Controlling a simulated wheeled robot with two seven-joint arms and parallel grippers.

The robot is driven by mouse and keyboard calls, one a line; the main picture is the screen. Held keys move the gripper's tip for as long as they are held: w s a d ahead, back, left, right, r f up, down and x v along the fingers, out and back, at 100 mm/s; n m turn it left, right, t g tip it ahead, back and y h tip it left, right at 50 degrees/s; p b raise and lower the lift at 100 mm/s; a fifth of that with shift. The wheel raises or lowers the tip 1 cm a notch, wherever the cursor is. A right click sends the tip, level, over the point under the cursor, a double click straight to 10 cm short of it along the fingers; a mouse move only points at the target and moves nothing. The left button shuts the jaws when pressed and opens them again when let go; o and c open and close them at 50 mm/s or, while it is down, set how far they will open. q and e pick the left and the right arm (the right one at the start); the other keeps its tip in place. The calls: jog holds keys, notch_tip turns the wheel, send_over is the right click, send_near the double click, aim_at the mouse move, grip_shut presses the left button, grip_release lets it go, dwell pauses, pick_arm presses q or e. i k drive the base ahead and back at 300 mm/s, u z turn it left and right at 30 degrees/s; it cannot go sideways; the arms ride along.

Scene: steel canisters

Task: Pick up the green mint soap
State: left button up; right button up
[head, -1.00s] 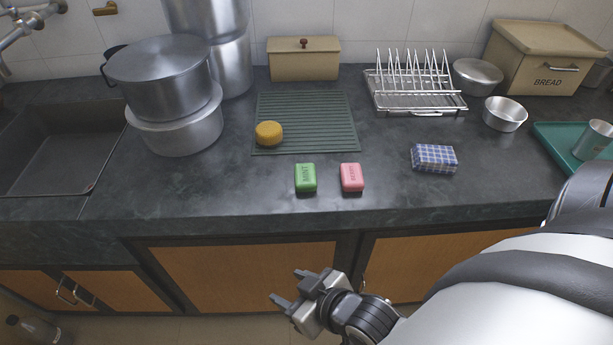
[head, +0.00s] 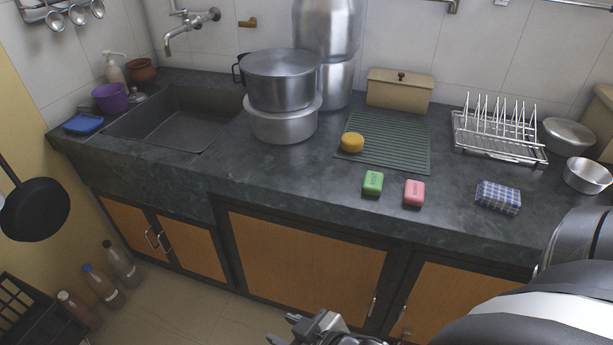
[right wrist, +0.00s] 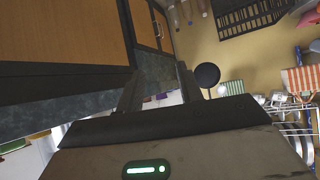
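The green mint soap (head: 373,183) lies on the dark countertop near its front edge. A pink soap bar (head: 414,193) lies just to its right, apart from it. My right gripper (head: 284,329) is low at the bottom edge of the head view, in front of the cabinets and below the counter top, well away from the soap. In the right wrist view its two fingers (right wrist: 161,85) stand apart with nothing between them. No soap shows in that view. My left gripper is not in view.
A checked cloth bundle (head: 498,197) lies to the right. Large pots (head: 283,125) and the sink (head: 165,130) are at left. Bare counter lies left of the green soap.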

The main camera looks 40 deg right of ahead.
aim_at(373, 182)
jog(key=u, duration=0.9)
jog(key=i, duration=1.4)
jog(key=z, duration=2.85)
